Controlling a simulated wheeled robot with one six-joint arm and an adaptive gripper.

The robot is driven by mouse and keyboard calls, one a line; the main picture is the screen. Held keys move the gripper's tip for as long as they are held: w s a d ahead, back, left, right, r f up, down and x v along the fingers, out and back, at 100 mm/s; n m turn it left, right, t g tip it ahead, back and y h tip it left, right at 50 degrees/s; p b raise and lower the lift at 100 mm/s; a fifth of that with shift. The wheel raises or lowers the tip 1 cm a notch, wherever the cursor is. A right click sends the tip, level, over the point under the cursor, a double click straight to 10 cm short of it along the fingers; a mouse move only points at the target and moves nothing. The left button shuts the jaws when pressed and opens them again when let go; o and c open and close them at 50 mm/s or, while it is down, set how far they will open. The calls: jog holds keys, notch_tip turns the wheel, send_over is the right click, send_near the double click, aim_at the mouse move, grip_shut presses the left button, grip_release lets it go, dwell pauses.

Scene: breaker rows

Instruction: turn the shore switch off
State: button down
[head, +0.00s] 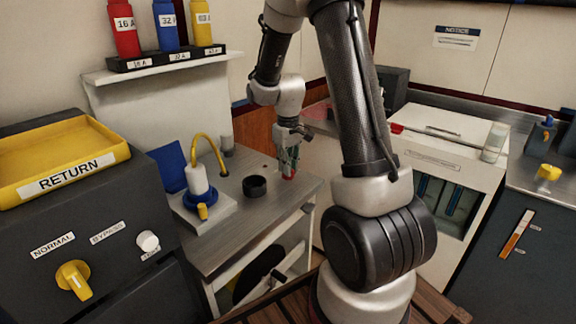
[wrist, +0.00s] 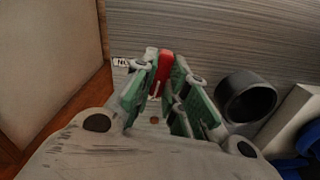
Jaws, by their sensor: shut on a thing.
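My gripper (head: 288,160) is low over the metal counter, its green-padded fingers shut on a small red piece (head: 289,174). In the wrist view the red piece (wrist: 164,66) stands between the fingertips, and its lower part is partly hidden by them. I cannot tell whether it is fixed to the counter. An orange lever (head: 515,236) in a pale slot is on the dark cabinet at the right, with small labels beside it. A yellow rotary knob (head: 74,279) is at the lower left under "NORMAL" and "BYPASS" labels. No label legibly names the shore switch.
A black ring-shaped cup (head: 255,187) stands left of my gripper, near a white and blue fitting with a yellow hose (head: 209,149). A shelf (head: 160,67) holds red, blue and yellow cylinders. A yellow "RETURN" tray (head: 117,140) is at the left.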

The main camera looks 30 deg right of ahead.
jog(key=shift+n, duration=1.1)
jog(key=c, duration=1.4)
grip_release()
jog(key=shift+c, duration=0.2)
jog(key=shift+r, duration=0.1)
notch_tip(320, 180, up, 12)
